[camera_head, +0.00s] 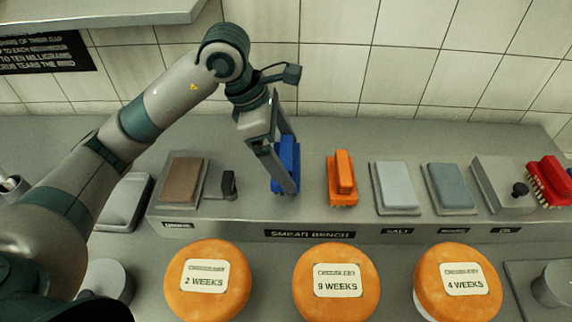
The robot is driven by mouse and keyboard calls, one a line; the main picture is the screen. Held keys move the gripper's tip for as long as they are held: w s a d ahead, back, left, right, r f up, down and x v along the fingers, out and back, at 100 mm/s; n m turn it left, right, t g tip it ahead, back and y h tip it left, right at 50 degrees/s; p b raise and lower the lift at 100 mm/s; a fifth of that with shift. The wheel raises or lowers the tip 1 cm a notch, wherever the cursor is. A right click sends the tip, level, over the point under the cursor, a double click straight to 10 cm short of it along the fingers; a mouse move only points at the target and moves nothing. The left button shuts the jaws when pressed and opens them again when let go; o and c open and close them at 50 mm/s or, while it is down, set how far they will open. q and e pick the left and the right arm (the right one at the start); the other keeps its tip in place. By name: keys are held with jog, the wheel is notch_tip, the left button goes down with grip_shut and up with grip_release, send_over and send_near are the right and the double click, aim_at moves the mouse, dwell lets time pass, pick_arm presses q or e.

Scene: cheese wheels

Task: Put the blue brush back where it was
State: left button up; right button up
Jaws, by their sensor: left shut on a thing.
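The blue brush (288,158) is upright between the fingers of my left gripper (281,165). The gripper is shut on it, and its fingers partly cover the brush. The brush is over the raised smear bench (240,208), left of an orange brush (343,177). I cannot tell whether its underside touches the bench top. My right gripper is not in view.
On the bench are a brown pad (183,180), a small dark fitting (229,184), a light pad (396,184), a grey-blue pad (451,187) and a red brush (552,178). Orange cheese wheels labelled 2 weeks (208,303), 9 weeks (336,307) and 4 weeks (457,303) stand in front.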

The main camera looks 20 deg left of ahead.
pick_arm(q)
jog(key=shift+f+p, duration=0.75)
jog(key=shift+f, duration=1.2)
jog(key=shift+f, duration=0.2)
jog(key=o, duration=0.6)
jog(key=shift+r, duration=0.15)
